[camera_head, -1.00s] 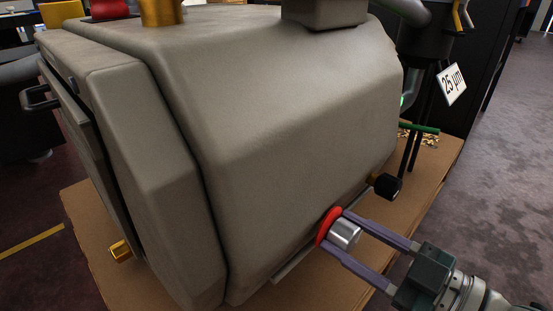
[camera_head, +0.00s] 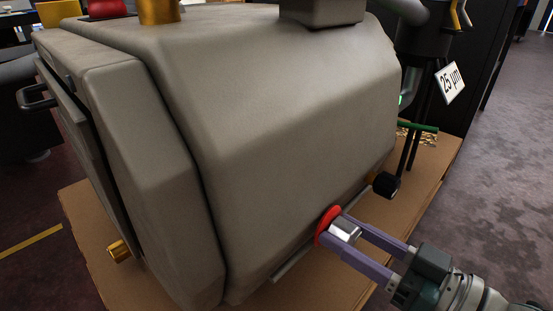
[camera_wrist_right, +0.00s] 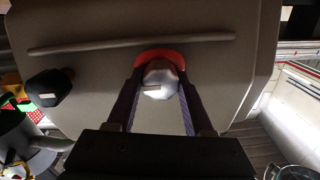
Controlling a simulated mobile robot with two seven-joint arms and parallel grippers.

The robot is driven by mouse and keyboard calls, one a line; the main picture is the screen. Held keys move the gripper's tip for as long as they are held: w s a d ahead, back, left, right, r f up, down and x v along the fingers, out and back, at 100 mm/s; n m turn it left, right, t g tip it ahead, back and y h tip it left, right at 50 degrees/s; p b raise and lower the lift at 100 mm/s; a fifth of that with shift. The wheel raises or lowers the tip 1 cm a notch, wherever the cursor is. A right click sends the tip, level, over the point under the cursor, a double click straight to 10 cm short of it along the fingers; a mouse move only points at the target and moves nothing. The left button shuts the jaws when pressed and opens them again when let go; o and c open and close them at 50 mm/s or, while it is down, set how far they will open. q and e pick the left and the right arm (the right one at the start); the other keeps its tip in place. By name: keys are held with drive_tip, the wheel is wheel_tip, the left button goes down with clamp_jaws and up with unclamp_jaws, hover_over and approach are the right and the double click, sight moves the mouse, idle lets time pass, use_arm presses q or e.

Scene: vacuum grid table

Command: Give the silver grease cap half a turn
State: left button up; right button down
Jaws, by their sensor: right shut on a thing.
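The silver grease cap (camera_head: 344,231) sits in front of a red ring (camera_head: 327,222) low on the side of the big grey machine (camera_head: 290,130). My right gripper (camera_head: 348,229) reaches in from the lower right, with its two purple fingers on either side of the cap, shut on it. In the right wrist view the cap (camera_wrist_right: 158,78) lies between the fingertips, with the red ring (camera_wrist_right: 160,56) behind it. My left gripper is not in view.
A black knob (camera_head: 386,185) sticks out beside the cap, farther back. A brass fitting (camera_head: 119,250) is at the machine's lower left. The machine stands on a brown board (camera_head: 420,190). Open floor lies at the right.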

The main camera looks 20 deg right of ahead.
drive_tip(key=shift+r, duration=0.1)
drive_tip(key=shift+c, duration=1.5)
unclamp_jaws()
drive_tip(key=p+v, duration=0.1)
drive_tip(key=v, duration=0.9)
drive_tip(key=shift+p, duration=0.35)
